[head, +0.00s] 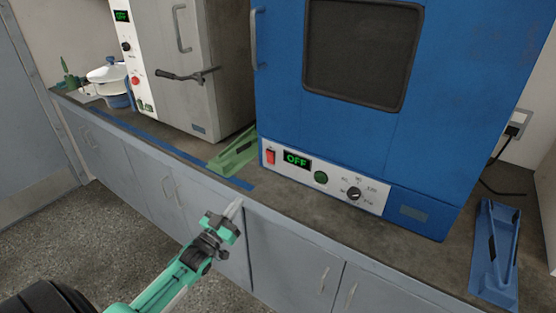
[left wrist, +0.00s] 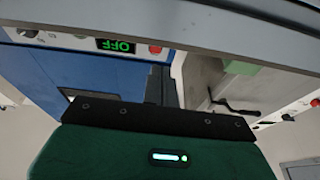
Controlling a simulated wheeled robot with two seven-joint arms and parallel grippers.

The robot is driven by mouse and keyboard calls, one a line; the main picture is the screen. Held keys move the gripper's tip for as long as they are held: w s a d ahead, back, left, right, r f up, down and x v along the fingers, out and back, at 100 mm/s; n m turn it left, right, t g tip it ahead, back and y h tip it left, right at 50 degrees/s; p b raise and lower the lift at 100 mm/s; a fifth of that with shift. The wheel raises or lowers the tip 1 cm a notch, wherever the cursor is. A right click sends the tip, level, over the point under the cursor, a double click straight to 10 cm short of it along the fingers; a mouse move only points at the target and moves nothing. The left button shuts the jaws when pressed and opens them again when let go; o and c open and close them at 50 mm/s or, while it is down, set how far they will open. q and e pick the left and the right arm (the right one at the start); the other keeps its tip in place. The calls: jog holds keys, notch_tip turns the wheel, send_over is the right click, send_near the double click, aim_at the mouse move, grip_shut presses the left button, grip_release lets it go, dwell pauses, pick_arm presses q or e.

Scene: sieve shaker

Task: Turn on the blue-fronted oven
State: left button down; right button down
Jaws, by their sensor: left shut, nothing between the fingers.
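The blue-fronted oven (head: 340,125) stands on the counter in the head view, its dark window closed. Its white lower panel holds a red rocker switch (head: 270,157), a display (head: 296,159) reading OFF in green, a round green button (head: 321,177) and a black dial (head: 354,194). The left wrist view shows the display (left wrist: 115,46) upside down, with the red switch (left wrist: 155,49) beside it. My left gripper (head: 235,208) is shut and empty, in front of the counter edge, below and left of the switch and apart from it. My right gripper is not in view.
A grey-fronted oven (head: 210,75) with a handle stands to the left. A green holder (head: 233,152) lies between the ovens; a blue holder (head: 495,252) lies at right. A white-and-blue device (head: 112,80) is far left. The counter edge (head: 262,206) lies between my gripper and the panel.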

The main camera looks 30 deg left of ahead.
aim_at(269, 155)
pick_arm(q)
jog(key=shift+w+d+r+t+h, duration=0.1)
jog(key=shift+w+r+t+h, duration=0.1)
jog(key=shift+r, duration=0.55)
jog(key=shift+w+d+r+t+h, duration=0.1)
jog(key=shift+w+r+t+h, duration=0.1)
jog(key=shift+r, duration=0.5)
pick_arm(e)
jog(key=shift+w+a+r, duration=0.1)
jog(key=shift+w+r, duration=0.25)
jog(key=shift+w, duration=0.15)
